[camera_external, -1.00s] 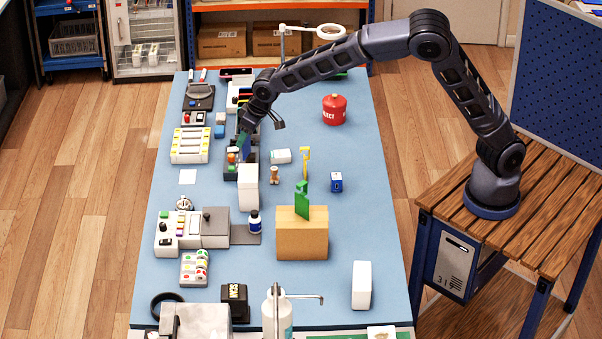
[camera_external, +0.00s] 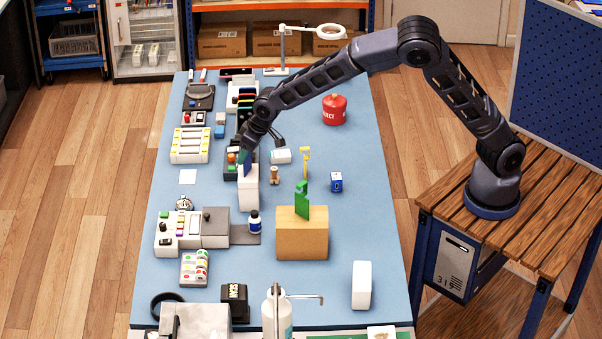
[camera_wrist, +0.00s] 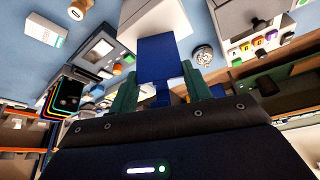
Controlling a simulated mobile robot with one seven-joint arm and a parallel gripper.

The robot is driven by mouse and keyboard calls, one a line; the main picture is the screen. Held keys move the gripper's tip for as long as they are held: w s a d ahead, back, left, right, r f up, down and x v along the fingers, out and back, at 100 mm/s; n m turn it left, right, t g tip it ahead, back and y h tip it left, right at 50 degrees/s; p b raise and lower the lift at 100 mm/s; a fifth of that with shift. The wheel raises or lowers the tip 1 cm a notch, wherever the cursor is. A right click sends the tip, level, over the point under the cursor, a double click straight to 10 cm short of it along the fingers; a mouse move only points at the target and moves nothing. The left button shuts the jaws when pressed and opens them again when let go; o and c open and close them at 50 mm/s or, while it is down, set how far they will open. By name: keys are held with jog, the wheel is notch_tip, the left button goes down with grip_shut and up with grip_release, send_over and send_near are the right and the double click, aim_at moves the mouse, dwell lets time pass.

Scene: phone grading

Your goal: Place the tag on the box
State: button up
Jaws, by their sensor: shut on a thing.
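My gripper (camera_external: 245,158) is shut on a blue tag (camera_external: 249,168). In the wrist view the flat blue tag (camera_wrist: 158,57) sticks out from between the two green fingers of my gripper (camera_wrist: 160,88). An upright white box (camera_external: 248,195) stands on the table just below the tag. In the wrist view a white box (camera_wrist: 165,14) shows right behind the tag's far end. I cannot tell whether the tag touches the box; its tip overlaps the box's top in the outside view.
A tan block (camera_external: 302,240) with a green piece (camera_external: 303,205) stands to the right. A small bottle (camera_external: 254,222) and a grey-white device (camera_external: 190,232) are nearer the camera. A second white box (camera_external: 361,285) stands at the front right. The blue table (camera_external: 365,220) is clear toward its right side.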

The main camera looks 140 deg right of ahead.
jog(key=o, duration=0.9)
jog(key=shift+o, duration=0.2)
jog(key=v, duration=1.2)
jog(key=s+a+r+n+t+y, duration=0.15)
jog(key=a+r, duration=0.25)
jog(key=a, duration=0.7)
jog(key=s+a+r+n+y, duration=0.1)
jog(key=a+r+n, duration=0.2)
jog(key=a, duration=0.8)
jog(key=s+a+r+n+t+y, duration=0.15)
jog(key=a+r, duration=0.25)
jog(key=a, duration=0.7)
jog(key=s+a+n, duration=0.7)
jog(key=s+a, duration=1.3)
jog(key=a, duration=0.3)
jog(key=shift+s+a+n, duration=0.2)
jog(key=shift+s+n, duration=0.1)
